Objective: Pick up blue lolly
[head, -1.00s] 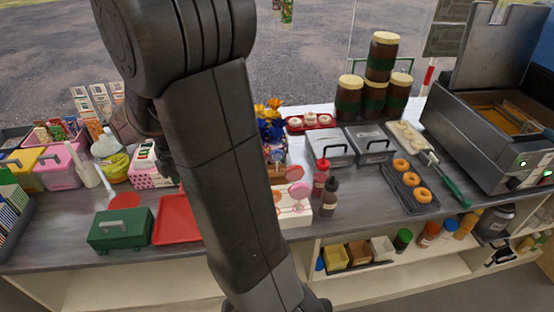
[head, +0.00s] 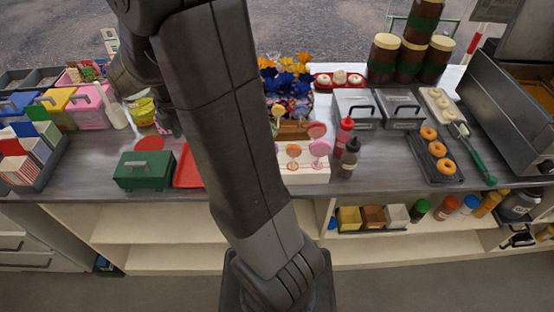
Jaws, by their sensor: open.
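A white lolly stand (head: 305,174) sits near the front of the counter, just right of my arm. Several lollies stand in it, among them a pink lolly (head: 320,147) and an orange-red lolly (head: 316,129). I make out no blue lolly; the left part of the stand is hidden behind my arm. My gripper (head: 168,122) is left of my arm's forearm, over the counter behind the green box and well left of the stand. It is small, dark and partly hidden, open, with nothing seen in it.
A green box (head: 145,171) and a red tray (head: 187,170) lie left of my arm. Red and dark sauce bottles (head: 343,134) stand close right of the stand. Doughnuts on a dark tray (head: 437,172) lie farther right.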

